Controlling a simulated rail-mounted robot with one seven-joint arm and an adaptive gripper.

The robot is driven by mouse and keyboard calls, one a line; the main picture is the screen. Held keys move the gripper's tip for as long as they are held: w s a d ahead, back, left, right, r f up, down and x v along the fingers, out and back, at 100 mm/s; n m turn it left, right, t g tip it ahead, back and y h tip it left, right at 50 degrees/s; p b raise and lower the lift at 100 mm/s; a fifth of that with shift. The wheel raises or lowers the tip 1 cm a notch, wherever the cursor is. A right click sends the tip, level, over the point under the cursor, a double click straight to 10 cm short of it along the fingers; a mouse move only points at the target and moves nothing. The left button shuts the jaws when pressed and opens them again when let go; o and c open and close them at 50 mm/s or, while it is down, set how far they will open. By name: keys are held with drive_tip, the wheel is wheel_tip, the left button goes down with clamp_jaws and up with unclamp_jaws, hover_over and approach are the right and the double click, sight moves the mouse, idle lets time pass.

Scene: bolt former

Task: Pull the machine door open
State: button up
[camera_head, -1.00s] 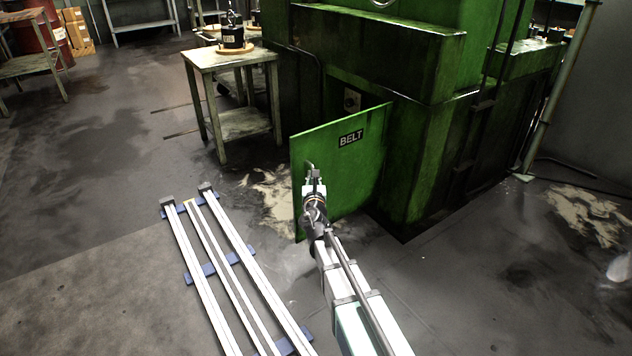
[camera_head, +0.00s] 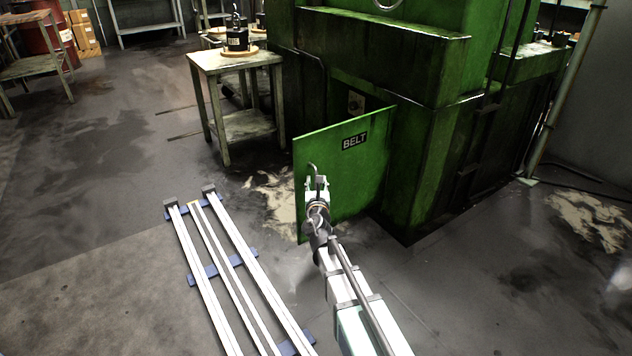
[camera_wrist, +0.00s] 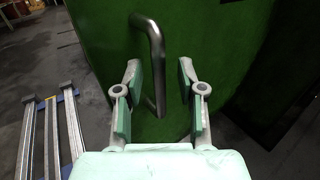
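The green machine door (camera_head: 362,175), marked BELT, stands swung out from the machine, its free edge to the left. A bent metal bar handle is fixed near that edge; its upper end (camera_head: 312,168) shows above my gripper (camera_head: 317,184). In the wrist view the handle (camera_wrist: 156,50) runs down in front of the green door (camera_wrist: 225,40). My gripper (camera_wrist: 158,82) is open, with a finger on each side of the handle's lower part. Gaps show between both finger pads and the handle. My gripper hides the lower handle in the head view.
The green machine (camera_head: 440,130) stands behind the door, with a dark opening beside it. A small metal table (camera_head: 237,62) stands behind and left. White rails on blue crossbars (camera_head: 222,268) lie on the floor to the left. Floor between rails and door is clear.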

drive_tip(key=s, duration=1)
drive_tip(key=shift+s+a, duration=0.35)
drive_tip(key=shift+a, duration=0.1)
